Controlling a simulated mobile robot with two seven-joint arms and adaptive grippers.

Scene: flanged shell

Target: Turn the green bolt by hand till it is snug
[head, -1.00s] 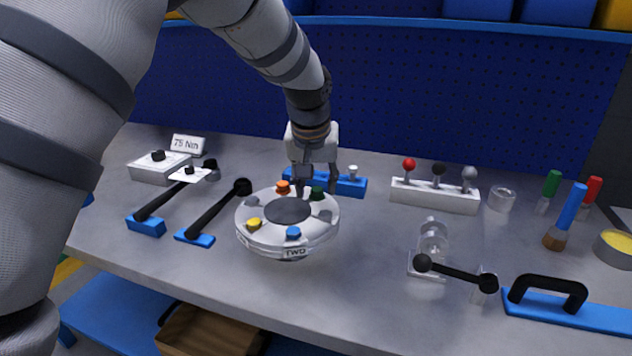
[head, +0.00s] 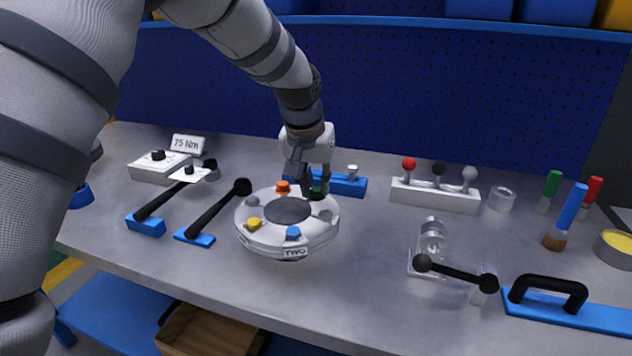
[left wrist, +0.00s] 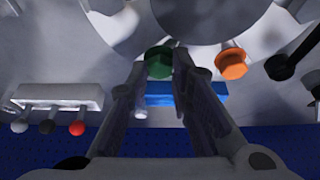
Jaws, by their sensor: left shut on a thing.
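The round white flanged shell (head: 262,233) stands on the bench with a dark grey disc in its middle. The green bolt (left wrist: 158,60) sits at the far right of the rim, mostly hidden by my fingers in the head view. My left gripper (head: 313,190) points down from above and is shut on the green bolt; in the left wrist view the fingertips flank its head. My right gripper is not in view.
Two black-handled wrenches (head: 213,212) lie left of the shell, near a 75 Nm sign (head: 187,143). A blue block (head: 347,185) sits behind it. A white rack with knobs (head: 434,196), a clear stand (head: 428,262) and a blue-based handle (head: 570,311) lie right. The bench front is clear.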

